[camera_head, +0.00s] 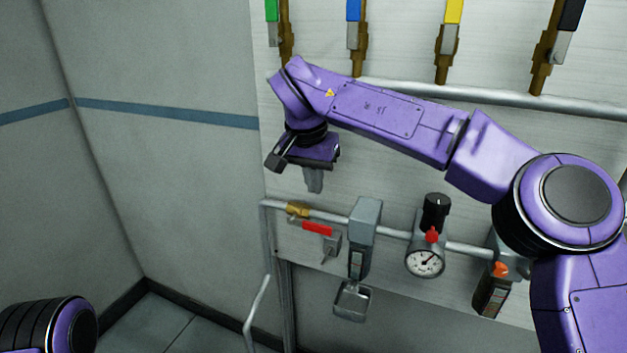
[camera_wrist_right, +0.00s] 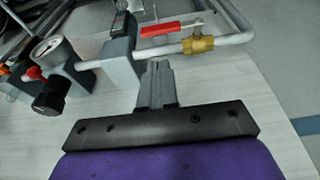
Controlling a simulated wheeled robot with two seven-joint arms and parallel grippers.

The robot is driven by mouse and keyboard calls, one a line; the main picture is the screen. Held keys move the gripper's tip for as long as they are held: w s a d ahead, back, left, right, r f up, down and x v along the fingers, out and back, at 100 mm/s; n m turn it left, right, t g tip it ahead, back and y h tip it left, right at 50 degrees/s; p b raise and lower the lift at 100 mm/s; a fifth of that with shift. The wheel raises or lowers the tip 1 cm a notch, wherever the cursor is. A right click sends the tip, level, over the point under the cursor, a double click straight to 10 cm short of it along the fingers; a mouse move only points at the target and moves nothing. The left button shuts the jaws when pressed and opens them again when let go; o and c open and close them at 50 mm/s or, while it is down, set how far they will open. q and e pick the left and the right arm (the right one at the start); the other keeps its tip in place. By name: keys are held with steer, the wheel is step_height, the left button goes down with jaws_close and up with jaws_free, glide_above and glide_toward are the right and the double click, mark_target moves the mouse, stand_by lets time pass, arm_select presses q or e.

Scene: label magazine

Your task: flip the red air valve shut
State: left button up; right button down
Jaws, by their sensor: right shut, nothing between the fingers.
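The red air valve handle (camera_head: 317,229) sits on the lower pipe at the left of the panel, just right of a brass valve body (camera_head: 298,210). The handle lies nearly along the pipe. My right gripper (camera_head: 315,188) hangs above the red handle with its fingers shut and empty, apart from it. In the right wrist view the shut fingers (camera_wrist_right: 157,72) point toward the red handle (camera_wrist_right: 160,29) and brass body (camera_wrist_right: 199,44), with a gap between. Of my left arm only a rounded part shows at the bottom left of the head view; its gripper is out of view.
Right of the valve on the same pipe are a grey filter unit (camera_head: 365,222), a pressure gauge (camera_head: 425,262) with a black knob (camera_head: 436,212), and a unit with an orange part (camera_head: 499,269). Green, blue, yellow and black handled valves line the top. Free floor lies below left.

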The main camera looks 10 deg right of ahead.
mark_target(319, 226)
steer(key=x, duration=0.6)
steer(key=s+x, duration=0.1)
steer(key=x, duration=0.2)
steer(key=shift+a+f, duration=0.25)
steer(key=shift+a, duration=0.05)
steer(key=shift+s, duration=0.1)
steer(key=shift+d+f+t+y+b, duration=0.15)
steer(key=shift+f+t+y+b, duration=0.15)
steer(key=shift+b, duration=0.2)
